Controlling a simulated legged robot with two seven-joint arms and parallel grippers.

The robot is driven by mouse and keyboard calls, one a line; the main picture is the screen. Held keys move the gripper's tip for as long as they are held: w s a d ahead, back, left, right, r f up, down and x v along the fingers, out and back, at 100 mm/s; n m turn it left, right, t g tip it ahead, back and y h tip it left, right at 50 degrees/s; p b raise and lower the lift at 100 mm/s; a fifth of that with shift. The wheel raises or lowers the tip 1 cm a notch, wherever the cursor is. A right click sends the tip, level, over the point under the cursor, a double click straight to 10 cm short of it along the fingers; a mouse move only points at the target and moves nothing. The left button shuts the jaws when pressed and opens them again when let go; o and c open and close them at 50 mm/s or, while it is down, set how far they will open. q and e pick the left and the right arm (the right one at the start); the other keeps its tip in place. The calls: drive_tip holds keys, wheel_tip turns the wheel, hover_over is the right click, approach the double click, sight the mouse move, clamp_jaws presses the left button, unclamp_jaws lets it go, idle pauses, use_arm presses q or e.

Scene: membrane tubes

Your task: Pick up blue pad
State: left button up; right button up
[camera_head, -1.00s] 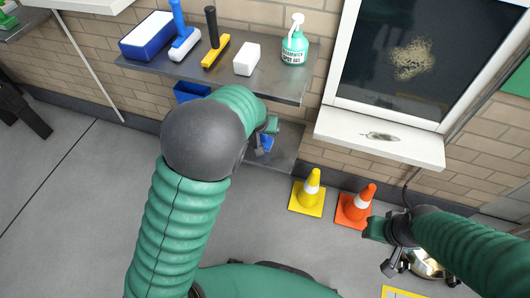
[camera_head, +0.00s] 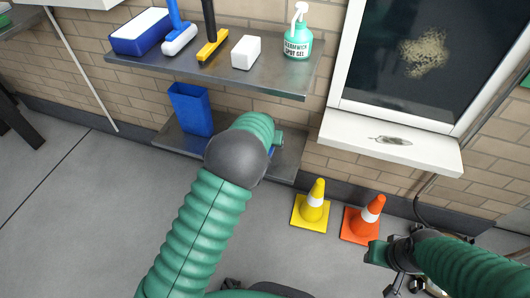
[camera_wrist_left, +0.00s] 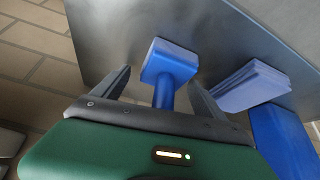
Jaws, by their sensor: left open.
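In the left wrist view, a blue square-headed pad with a short round stem (camera_wrist_left: 170,63) stands on the grey lower shelf (camera_wrist_left: 125,25). My left gripper (camera_wrist_left: 160,85) is open, with its fingers on either side of the stem and a gap visible to each. A lighter blue, flat layered pad or folded cloth (camera_wrist_left: 252,86) lies to the right, outside the fingers. I cannot tell which of the two is the named pad. In the head view my left forearm hides most of this; my left gripper (camera_head: 274,140) barely shows. My right gripper (camera_head: 383,252) is away at lower right.
A blue bin (camera_head: 191,109) stands on the lower shelf, left of my arm. Yellow (camera_head: 312,207) and orange (camera_head: 363,219) cones stand on the floor at right.

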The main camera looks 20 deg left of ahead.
use_arm(q)
drive_tip(key=shift+r, duration=0.15)
drive_tip(key=c, duration=1.4)
drive_tip(key=shift+c, duration=0.2)
drive_tip(key=shift+r, duration=0.2)
drive_tip(key=r+p, duration=0.3)
drive_tip(key=shift+s+d+r+p, duration=0.1)
drive_tip(key=shift+s+r+p, duration=0.2)
drive_tip(key=shift+s, duration=0.1)
drive_tip(key=s+d+p, duration=0.1)
drive_tip(key=s+p, duration=0.1)
drive_tip(key=s, duration=0.5)
drive_tip(key=s+d+r+p, duration=0.1)
drive_tip(key=s+d+p, duration=0.1)
drive_tip(key=s, duration=0.6)
drive_tip(key=shift+d+p, duration=0.2)
drive_tip(key=shift+p, duration=0.35)
